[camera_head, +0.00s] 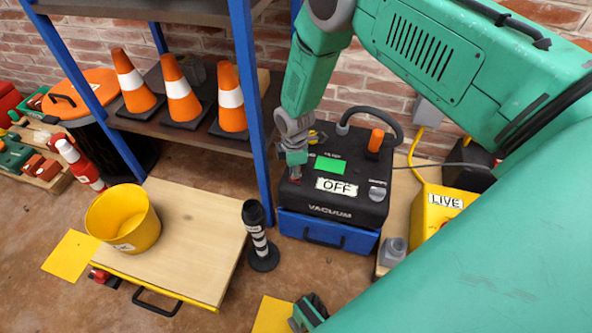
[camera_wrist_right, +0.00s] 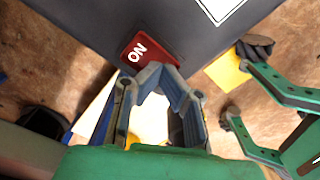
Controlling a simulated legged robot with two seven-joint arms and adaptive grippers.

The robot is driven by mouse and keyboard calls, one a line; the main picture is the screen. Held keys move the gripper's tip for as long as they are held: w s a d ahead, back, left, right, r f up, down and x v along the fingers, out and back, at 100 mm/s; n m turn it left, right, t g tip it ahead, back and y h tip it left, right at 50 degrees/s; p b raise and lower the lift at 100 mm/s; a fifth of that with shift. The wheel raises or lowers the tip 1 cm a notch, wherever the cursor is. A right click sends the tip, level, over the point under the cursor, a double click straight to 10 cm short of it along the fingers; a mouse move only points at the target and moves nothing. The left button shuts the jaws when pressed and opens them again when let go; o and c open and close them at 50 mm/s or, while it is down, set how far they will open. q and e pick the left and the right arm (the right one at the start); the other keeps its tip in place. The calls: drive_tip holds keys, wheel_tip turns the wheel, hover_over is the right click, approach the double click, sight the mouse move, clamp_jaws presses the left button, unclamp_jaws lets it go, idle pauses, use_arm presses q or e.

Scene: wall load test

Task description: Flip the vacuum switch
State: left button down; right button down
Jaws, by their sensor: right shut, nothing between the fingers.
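The vacuum unit (camera_head: 333,203) is a black box on a blue base, marked VACUUM, with an OFF plate (camera_head: 337,187) on its top. Its red switch (camera_head: 295,180) sits at the top's left edge, mostly hidden by my gripper. In the right wrist view the red switch (camera_wrist_right: 148,52) shows the word ON. My right gripper (camera_head: 294,174) is shut and empty, pointing down at the switch. In the wrist view its fingertips (camera_wrist_right: 158,72) meet at the switch's lower edge; I cannot tell if they touch. My left gripper is not clearly seen.
A blue shelf post (camera_head: 250,110) stands close left of the vacuum, with orange cones (camera_head: 178,92) on the shelf. A striped black post (camera_head: 259,235) stands in front. A yellow LIVE box (camera_head: 440,207) is at the right. A yellow bucket (camera_head: 123,218) sits on a wooden-topped cart.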

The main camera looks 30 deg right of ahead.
drive_tip(key=shift+f, duration=0.1)
wheel_tip(320, 180, up, 7)
drive_tip(key=p, duration=0.6)
idle(0.3)
idle(0.3)
drive_tip(key=s+a+r+m+p, duration=0.1)
drive_tip(key=s+r+m+p, duration=0.3)
drive_tip(key=s, duration=0.6)
drive_tip(key=s+a+r+m+p, duration=0.1)
drive_tip(key=s+r+m+p, duration=0.2)
drive_tip(key=s, duration=0.7)
drive_tip(key=s+a+r+m+p, duration=0.1)
drive_tip(key=s+r+m+p, duration=0.3)
drive_tip(key=s+r+m, duration=0.2)
drive_tip(key=s+r, duration=0.2)
drive_tip(key=s, duration=0.2)
drive_tip(key=shift+a+r+t+p, duration=0.25)
drive_tip(key=shift+r+t+p, duration=0.05)
